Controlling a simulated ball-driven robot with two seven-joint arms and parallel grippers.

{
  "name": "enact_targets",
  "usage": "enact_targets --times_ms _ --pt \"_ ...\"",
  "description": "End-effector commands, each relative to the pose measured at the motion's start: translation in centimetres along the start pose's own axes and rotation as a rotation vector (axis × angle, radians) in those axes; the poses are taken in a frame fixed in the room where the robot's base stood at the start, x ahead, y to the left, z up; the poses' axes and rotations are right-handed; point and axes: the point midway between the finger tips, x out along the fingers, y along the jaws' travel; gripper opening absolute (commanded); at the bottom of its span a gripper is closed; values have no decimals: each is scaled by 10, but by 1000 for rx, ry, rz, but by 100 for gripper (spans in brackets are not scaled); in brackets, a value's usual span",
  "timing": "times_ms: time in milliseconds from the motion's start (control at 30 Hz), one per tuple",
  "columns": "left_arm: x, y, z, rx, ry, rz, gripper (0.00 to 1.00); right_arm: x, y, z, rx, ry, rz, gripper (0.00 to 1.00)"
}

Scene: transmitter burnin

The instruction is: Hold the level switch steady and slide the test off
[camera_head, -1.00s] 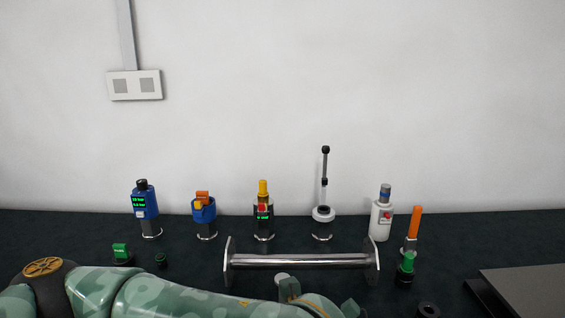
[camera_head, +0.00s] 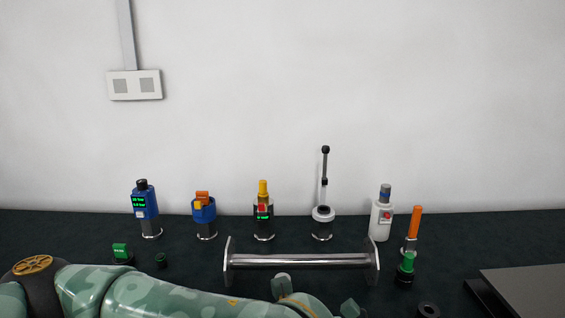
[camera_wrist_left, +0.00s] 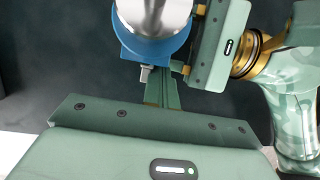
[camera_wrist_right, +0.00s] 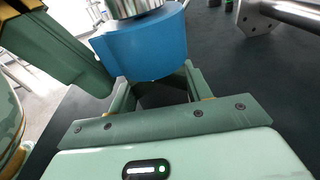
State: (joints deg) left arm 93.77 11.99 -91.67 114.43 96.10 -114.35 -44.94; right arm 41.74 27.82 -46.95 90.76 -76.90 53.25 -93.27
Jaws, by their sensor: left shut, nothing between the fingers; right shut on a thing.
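The level switch, a blue housing (camera_wrist_right: 143,45) with a steel end, is in the right wrist view, held by my shut right gripper (camera_wrist_right: 150,90). The left wrist view shows its blue side and rounded steel end (camera_wrist_left: 155,15). A small grey tab (camera_wrist_left: 145,73) sticks out of the blue edge there; I cannot tell if it is the test slide. My left gripper (camera_wrist_left: 165,92) is shut and empty, its fingers close by the tab and the blue edge; contact is unclear. In the head view the level switch is hidden or out of frame.
Several instruments stand in a row at the back of the dark table, among them a blue one (camera_head: 144,205) and a white one (camera_head: 381,218). A steel flanged pipe (camera_head: 300,261) lies in front of them. A grey panel (camera_head: 530,290) is at right.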

Motion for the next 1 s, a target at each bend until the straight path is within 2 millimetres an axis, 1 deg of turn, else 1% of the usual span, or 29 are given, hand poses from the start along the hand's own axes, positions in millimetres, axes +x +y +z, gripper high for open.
enact_targets --times_ms 433,867,1000 --pt "0 6 0 -1 0 1 0 0 0 -1 1 1 1 25" --pt "0 -7 0 -1 1 1 0 0 0 -1 1 1 1 25" --pt "-10 -7 1 1 -2 -1 0 0 0 -1 1 1 1 25"
